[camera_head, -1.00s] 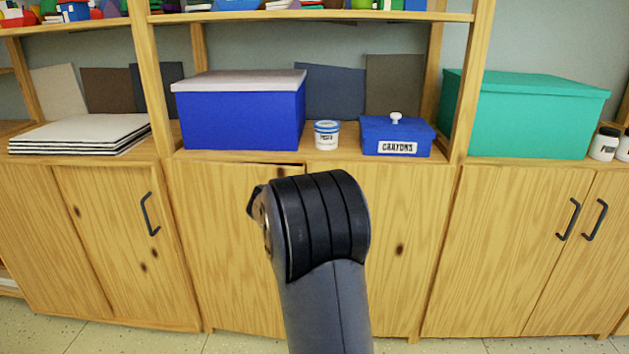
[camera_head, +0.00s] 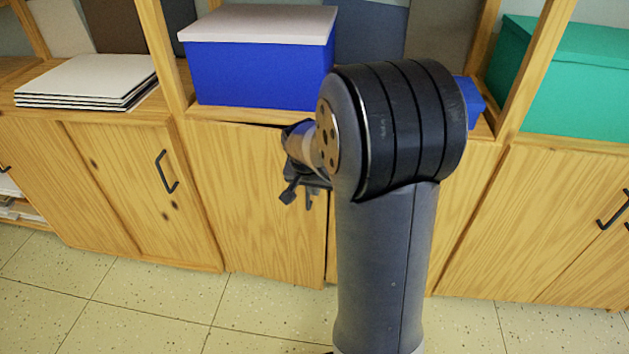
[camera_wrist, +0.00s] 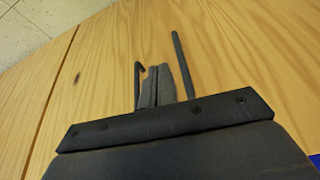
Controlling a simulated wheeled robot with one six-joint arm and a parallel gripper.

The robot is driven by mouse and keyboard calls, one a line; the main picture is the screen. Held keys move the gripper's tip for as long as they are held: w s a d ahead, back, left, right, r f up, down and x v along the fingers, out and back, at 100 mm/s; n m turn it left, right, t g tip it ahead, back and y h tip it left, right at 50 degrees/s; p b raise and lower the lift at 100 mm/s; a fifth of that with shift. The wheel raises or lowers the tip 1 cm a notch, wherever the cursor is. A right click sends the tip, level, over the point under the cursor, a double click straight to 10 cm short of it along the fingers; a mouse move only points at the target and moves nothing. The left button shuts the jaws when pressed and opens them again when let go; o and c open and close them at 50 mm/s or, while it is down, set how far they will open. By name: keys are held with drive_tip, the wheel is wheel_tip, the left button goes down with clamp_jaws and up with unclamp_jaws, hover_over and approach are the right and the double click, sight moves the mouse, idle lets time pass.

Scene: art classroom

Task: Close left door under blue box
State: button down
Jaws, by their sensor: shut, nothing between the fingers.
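The blue box (camera_head: 260,75) with a pale lid stands on the cabinet top in the head view. The left door (camera_head: 250,205) below it is slightly ajar, with a dark gap along its top edge. My gripper (camera_wrist: 155,88) is shut and empty, in front of the wooden door fronts in the wrist view. Dark door handles stand on either side of the fingers there, the left handle (camera_wrist: 138,82) and the right handle (camera_wrist: 182,65). I cannot tell whether the fingers touch the door. My arm hides most of the right door (camera_head: 462,215).
White boards (camera_head: 90,82) lie stacked on the cabinet at left. A green box (camera_head: 575,85) stands at right. Neighbouring cabinet doors (camera_head: 135,180) are shut. The speckled floor (camera_head: 150,300) in front is clear.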

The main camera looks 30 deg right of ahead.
sight(321, 193)
drive_tip(key=w+d+f, duration=0.3)
drive_tip(key=w+f, duration=0.1)
drive_tip(key=shift+w+d+f+b, duration=0.15)
drive_tip(key=shift+w+d+b, duration=0.05)
drive_tip(key=shift+d+b, duration=0.2)
drive_tip(key=shift+w, duration=0.1)
drive_tip(key=shift+n, duration=0.8)
drive_tip(key=w+d+p, duration=0.1)
drive_tip(key=w, duration=0.1)
drive_tip(key=w+d+p, duration=0.1)
drive_tip(key=d, duration=0.1)
drive_tip(key=shift+w+r+p, duration=0.2)
drive_tip(key=shift+w+p, duration=0.1)
drive_tip(key=shift+w, duration=0.1)
drive_tip(key=shift+d+t, duration=0.1)
drive_tip(key=shift+t, duration=0.2)
